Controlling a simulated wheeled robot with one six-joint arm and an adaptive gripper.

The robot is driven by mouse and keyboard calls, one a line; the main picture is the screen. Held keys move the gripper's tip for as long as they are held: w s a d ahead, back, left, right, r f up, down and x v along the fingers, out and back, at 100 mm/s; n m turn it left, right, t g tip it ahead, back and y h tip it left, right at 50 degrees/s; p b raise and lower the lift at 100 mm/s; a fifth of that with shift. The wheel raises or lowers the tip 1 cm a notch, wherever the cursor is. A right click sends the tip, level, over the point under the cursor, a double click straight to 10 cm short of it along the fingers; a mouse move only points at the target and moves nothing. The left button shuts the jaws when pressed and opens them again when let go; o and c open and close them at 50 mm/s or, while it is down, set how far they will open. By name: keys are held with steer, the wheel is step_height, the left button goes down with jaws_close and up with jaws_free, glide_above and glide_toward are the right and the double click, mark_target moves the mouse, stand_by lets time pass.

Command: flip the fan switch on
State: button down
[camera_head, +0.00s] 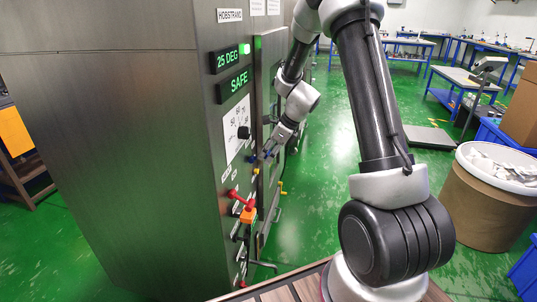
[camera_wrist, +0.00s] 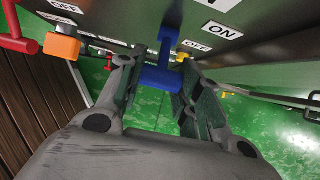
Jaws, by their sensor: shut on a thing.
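A blue switch (camera_wrist: 163,74) with a T-shaped handle sticks out from the dark panel of the cabinet (camera_head: 130,150). In the wrist view ON and OFF labels (camera_wrist: 221,30) are beside it. No label naming the fan is readable. My gripper (camera_wrist: 158,80) has its fingers on either side of the blue handle and is shut on it. In the head view my gripper (camera_head: 265,155) is at the panel's edge and partly covers the blue switch (camera_head: 252,159).
Below the blue switch are a red lever (camera_head: 238,198) and an orange switch (camera_head: 248,215). A black dial (camera_head: 243,132) and green displays reading 25 DEG and SAFE (camera_head: 239,82) are above. Yellow handles (camera_head: 281,187) stick out to the right. Green floor lies beyond.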

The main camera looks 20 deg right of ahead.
steer(key=c, duration=1)
jaws_free()
steer(key=shift+o, duration=0.2)
steer(key=v, duration=1.2)
